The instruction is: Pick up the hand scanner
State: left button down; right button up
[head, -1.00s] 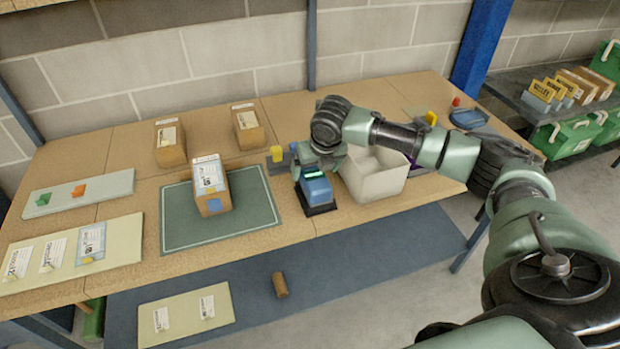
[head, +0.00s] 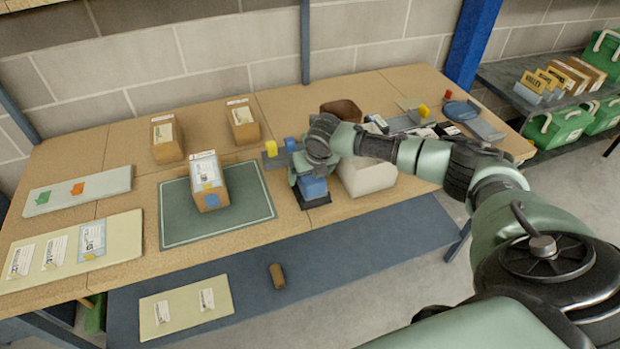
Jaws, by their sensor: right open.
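The hand scanner (head: 313,187) is a blue device seated in a black stand (head: 316,202) near the front edge of the workbench, right of the green mat. My right gripper (head: 308,174) is over the scanner and pointed down at it, with its jaws open. The gripper and wrist hide the scanner's upper part. I cannot tell whether the fingers touch it. My left gripper is not in view.
A white bin (head: 366,178) stands close to the right of the scanner. A carton (head: 210,183) stands on the green mat (head: 178,224) to the left. A yellow block (head: 271,148) and a blue block (head: 291,145) sit just behind.

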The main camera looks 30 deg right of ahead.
jog(key=shift+f, duration=0.15)
dwell(0.3)
jog(key=c, duration=1.8)
jog(key=shift+o, duration=0.2)
